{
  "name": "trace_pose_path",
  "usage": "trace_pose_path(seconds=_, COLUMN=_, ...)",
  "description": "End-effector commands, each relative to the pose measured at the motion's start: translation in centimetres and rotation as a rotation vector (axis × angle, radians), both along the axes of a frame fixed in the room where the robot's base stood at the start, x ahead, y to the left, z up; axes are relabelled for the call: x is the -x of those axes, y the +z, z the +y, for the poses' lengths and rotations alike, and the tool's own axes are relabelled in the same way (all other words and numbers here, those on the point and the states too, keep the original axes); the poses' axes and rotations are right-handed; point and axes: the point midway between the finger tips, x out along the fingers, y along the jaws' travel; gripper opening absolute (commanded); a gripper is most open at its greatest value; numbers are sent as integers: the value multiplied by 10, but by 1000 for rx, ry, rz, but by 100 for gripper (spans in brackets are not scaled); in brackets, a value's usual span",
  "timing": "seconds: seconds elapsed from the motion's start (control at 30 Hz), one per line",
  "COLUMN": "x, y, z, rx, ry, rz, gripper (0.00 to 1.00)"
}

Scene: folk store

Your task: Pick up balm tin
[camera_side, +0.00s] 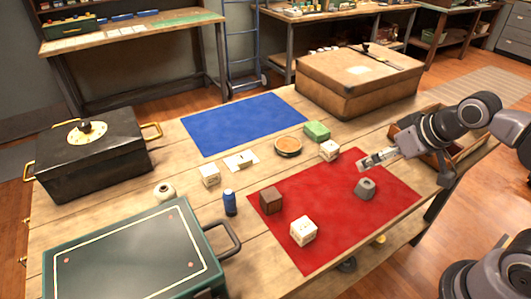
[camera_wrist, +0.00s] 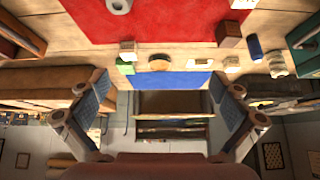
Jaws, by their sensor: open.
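A low round tin with a brown top (camera_side: 288,146), seemingly the balm tin, lies on the wooden table between the blue mat and the red mat. In the wrist view the round tin (camera_wrist: 160,61) shows small near the middle, ahead of and between the fingers. My gripper (camera_side: 364,163) hangs over the right part of the red mat, to the right of the tin and apart from it. In the wrist view my gripper (camera_wrist: 158,82) has its two fingers spread wide with nothing between them.
A green box (camera_side: 316,131) and a white box (camera_side: 329,150) stand right of the tin. A white card (camera_side: 241,161) lies to its left. A grey object (camera_side: 366,188), brown cube (camera_side: 270,200) and white cube (camera_side: 303,231) sit on the red mat (camera_side: 335,215). The blue mat (camera_side: 240,122) is clear.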

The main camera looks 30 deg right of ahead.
Motion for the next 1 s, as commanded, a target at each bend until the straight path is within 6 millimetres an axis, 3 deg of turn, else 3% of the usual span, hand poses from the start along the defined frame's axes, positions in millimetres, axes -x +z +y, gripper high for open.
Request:
trace_pose_path(seconds=0.2, x=-47, y=34, z=-1, rx=-77, ry=-123, rz=75, gripper=100)
trace_pose_path(seconds=0.5, x=-122, y=58, z=-1, rx=-178, ry=-325, rz=189, gripper=100)
trace_pose_path(seconds=0.77, x=-190, y=55, z=-2, rx=-249, ry=-510, rz=283, gripper=100)
trace_pose_path(seconds=1.0, x=-248, y=33, z=-3, rx=-298, ry=-687, rz=365, gripper=100)
